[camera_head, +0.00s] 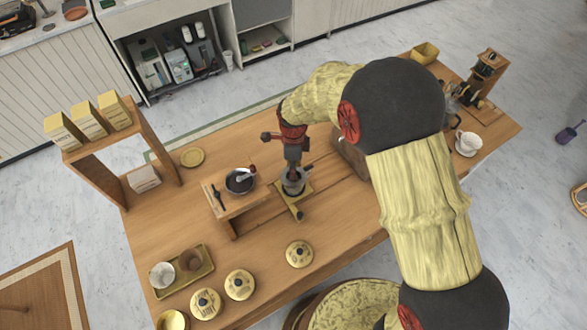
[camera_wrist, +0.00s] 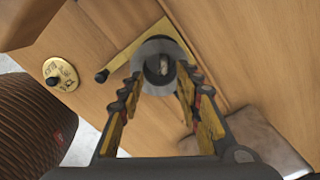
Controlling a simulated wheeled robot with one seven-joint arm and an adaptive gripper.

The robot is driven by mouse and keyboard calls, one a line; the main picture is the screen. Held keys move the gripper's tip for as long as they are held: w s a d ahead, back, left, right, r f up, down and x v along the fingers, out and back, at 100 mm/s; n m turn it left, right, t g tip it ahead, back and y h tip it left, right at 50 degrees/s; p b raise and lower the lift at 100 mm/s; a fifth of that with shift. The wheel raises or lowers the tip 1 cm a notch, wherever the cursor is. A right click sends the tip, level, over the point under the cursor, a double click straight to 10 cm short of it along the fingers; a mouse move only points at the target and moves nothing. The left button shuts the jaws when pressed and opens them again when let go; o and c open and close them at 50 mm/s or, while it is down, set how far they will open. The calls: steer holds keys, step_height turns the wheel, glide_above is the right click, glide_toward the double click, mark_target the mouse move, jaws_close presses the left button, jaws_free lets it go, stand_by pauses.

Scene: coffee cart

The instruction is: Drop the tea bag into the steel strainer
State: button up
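The steel strainer (camera_head: 293,184) is a grey metal cup on a brass stand (camera_head: 298,210) near the middle of the wooden table. My gripper (camera_head: 293,168) points down directly above it. In the wrist view the strainer (camera_wrist: 149,51) lies beyond the fingertips. My gripper (camera_wrist: 160,80) is open there, with a clear gap between its yellow-padded fingers and nothing visibly held. A small pale object (camera_wrist: 163,66) shows inside the strainer's mouth; it may be the tea bag, but it is too small to be sure.
A dark bowl (camera_head: 239,182) with a pale, red-tipped item stands on a small wooden stand (camera_head: 238,206) to the left. Round lidded pots (camera_head: 240,285) and a tray (camera_head: 204,273) with cups are at the front. A wooden rack (camera_head: 113,158) holds boxes at left.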

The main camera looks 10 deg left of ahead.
step_height(320, 180, up, 11)
stand_by(0.3)
steer(key=s+d+r+n+t+b, duration=0.2)
steer(key=s+d+n+b, duration=0.5)
steer(key=s+d, duration=0.4)
steer(key=s+d+r+n+t+b, duration=0.3)
steer(key=s+d+r+n+b, duration=0.2)
steer(key=s+d+n, duration=0.5)
steer(key=d+b, duration=0.2)
steer(key=d, duration=0.1)
steer(key=shift+s+d+n+t, duration=0.3)
steer(key=shift+s+d, duration=0.1)
steer(key=shift+r, duration=0.1)
